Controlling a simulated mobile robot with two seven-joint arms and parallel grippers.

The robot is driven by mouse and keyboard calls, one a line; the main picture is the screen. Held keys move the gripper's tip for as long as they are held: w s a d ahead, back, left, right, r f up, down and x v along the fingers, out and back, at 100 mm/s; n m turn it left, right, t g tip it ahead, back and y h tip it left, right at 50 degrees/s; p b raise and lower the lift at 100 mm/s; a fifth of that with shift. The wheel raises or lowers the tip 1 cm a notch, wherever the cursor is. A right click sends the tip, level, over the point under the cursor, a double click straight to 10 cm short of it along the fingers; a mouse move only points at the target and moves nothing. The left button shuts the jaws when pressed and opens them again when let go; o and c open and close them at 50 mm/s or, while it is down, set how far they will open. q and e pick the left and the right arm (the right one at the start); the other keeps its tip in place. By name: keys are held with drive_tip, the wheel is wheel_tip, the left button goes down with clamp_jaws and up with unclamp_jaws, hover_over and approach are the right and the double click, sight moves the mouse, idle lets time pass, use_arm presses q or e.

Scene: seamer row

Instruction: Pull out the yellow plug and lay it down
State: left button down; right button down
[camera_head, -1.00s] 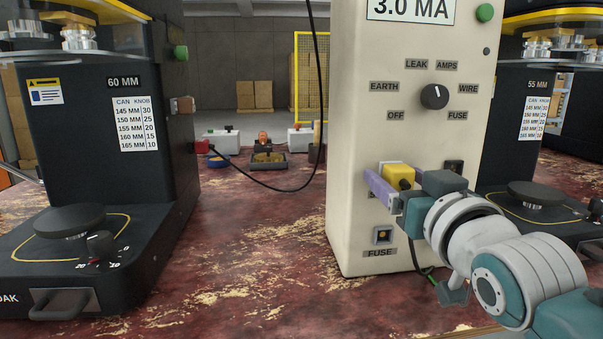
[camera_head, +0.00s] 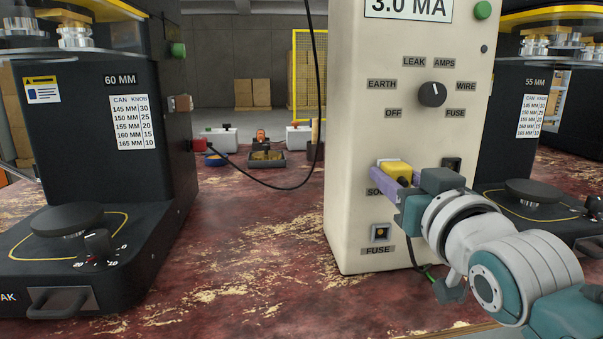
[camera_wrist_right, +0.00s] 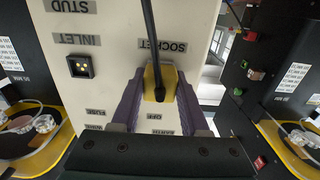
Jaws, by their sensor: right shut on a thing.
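The yellow plug (camera_head: 398,171) is at the socket on the front of the cream tester cabinet (camera_head: 352,120). My right gripper (camera_head: 389,173) is shut on it, with one purple finger on each side. In the right wrist view the plug (camera_wrist_right: 153,84) sits between the fingers below the SOCKET label, with a black cable running from it. A pale edge shows behind the plug in the head view. I cannot tell how far its pins sit in the socket. My left gripper is not in view.
The cabinet has a black knob (camera_head: 432,94) above and a FUSE fitting (camera_head: 380,232) below. A black seamer (camera_head: 95,130) stands left and another (camera_head: 530,130) right. The worn red tabletop (camera_head: 250,260) is clear left of the cabinet. A black cable (camera_head: 315,100) hangs behind.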

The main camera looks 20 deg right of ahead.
sight(401, 180)
idle(0.3)
drive_tip(key=shift+s+a+r+p, duration=0.1)
drive_tip(key=shift+s+r+p, duration=0.05)
drive_tip(key=shift+s+p, duration=0.15)
drive_tip(key=shift+s+a, duration=0.1)
drive_tip(key=shift+s, duration=0.4)
drive_tip(key=shift+p+v, duration=0.75)
drive_tip(key=shift+v, duration=0.15)
drive_tip(key=shift+p+v, duration=0.55)
drive_tip(key=shift+v, duration=0.75)
